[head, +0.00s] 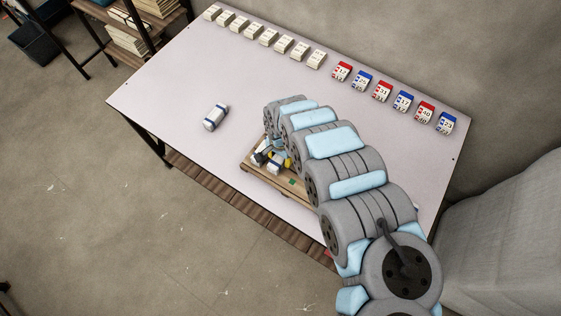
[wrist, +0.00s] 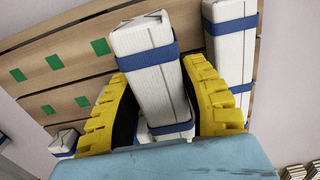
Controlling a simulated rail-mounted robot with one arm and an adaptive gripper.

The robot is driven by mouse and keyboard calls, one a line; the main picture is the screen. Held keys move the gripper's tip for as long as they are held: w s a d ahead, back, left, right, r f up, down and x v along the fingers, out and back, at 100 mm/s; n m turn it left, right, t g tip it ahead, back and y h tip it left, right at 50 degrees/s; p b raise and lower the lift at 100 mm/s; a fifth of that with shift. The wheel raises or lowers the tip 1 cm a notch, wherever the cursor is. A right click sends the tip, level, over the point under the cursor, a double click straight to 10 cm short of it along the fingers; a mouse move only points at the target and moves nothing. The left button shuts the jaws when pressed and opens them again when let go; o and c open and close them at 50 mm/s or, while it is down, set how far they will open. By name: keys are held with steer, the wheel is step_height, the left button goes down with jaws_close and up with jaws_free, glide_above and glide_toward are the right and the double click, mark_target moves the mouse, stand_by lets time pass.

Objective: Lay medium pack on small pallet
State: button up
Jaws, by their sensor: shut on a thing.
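My gripper (wrist: 166,112) has its yellow fingers shut on a white pack with blue bands (wrist: 148,62), apparently the medium pack. In the wrist view the pack stretches away from me between the fingers, over the wooden small pallet (wrist: 75,78) with green square marks. I cannot tell whether it touches the pallet. A second white, blue-banded pack (wrist: 232,42) lies just right of the right finger. A smaller-looking one (wrist: 64,141) shows left of the left finger. In the head view the pallet (head: 290,195) is partly hidden by my arm, and my gripper (head: 272,159) is over its left part.
Another white pack with blue bands (head: 215,117) lies alone on the pale table (head: 170,85), left of the pallet. White blocks (head: 267,37) and red and blue numbered blocks (head: 382,91) line the far edge. The table's left part is mostly clear.

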mark_target(281, 161)
steer(key=shift+w+a+f, duration=0.1)
steer(key=shift+w+f, duration=0.3)
steer(key=shift+f, duration=0.1)
steer(key=shift+f+b, duration=0.5)
steer(key=shift+f, duration=1.05)
steer(key=shift+f, duration=0.1)
steer(key=o, duration=0.9)
steer(key=shift+c, duration=0.2)
